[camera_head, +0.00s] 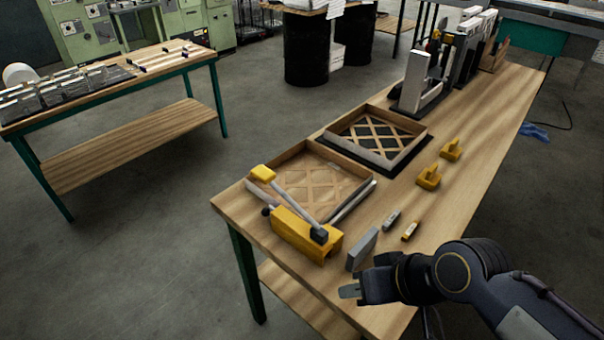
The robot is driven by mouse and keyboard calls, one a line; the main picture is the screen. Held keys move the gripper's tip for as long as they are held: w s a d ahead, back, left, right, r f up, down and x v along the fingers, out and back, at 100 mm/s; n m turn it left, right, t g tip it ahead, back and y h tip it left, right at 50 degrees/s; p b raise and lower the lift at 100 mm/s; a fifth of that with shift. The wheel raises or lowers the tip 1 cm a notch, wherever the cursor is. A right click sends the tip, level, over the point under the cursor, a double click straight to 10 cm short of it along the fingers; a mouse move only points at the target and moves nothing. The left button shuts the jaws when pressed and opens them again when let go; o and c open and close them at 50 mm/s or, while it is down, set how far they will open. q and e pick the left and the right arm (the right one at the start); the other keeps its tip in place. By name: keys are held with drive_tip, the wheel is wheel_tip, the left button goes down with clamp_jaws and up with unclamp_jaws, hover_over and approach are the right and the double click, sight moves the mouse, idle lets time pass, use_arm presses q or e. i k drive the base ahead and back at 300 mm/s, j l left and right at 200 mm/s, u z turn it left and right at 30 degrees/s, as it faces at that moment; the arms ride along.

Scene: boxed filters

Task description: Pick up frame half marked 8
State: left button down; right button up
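Two open, box-like frame halves with lattice bottoms lie on the wooden bench. The nearer frame half (349,160) is light brown, with a yellow-handled tool across its front side. The farther frame half (424,136) sits on a black mat, and dark shows through its lattice. I cannot read a number 8 on either. My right gripper (352,290) is low over the bench's near right edge, to the right of and in front of the nearer frame half and apart from both. Nothing shows held in it, but its finger gap is unclear. My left gripper is not in view.
A yellow clamp-like tool (300,233) stands at the bench's near corner. A grey block (362,249) and small marker-like pieces lie near my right gripper. Two yellow blocks (428,178) (451,150) stand at the right. Upright equipment (413,82) fills the bench's back.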

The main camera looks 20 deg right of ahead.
sight(307, 147)
drive_tip(key=i+j+z, duration=0.4)
drive_tip(key=i+j, duration=0.85)
drive_tip(key=i+l, duration=0.15)
